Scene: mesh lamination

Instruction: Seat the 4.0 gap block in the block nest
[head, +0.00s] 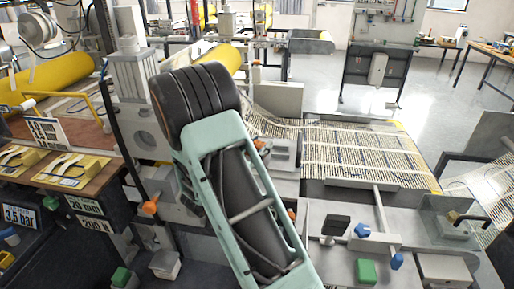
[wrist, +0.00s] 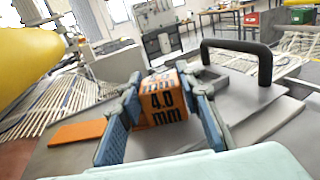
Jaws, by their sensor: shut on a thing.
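The 4.0 gap block (wrist: 163,102) is orange with black "4.0 mm" lettering on its front and top. It is between the blue-padded fingers of my gripper (wrist: 164,112) in the wrist view. My gripper is shut on it, with one finger on each side. The block is over or on a grey metal surface; I cannot tell whether it touches it. I cannot clearly make out the block nest; a dark grey raised edge shows just behind the block. In the head view my arm hides the gripper and block.
A black bar handle (wrist: 240,52) stands on a grey plate right of the block. A flat orange piece (wrist: 78,133) lies at left. A mesh web (head: 350,148) runs behind. Blue knobs (head: 362,230) and a green button (head: 366,271) are right of my arm.

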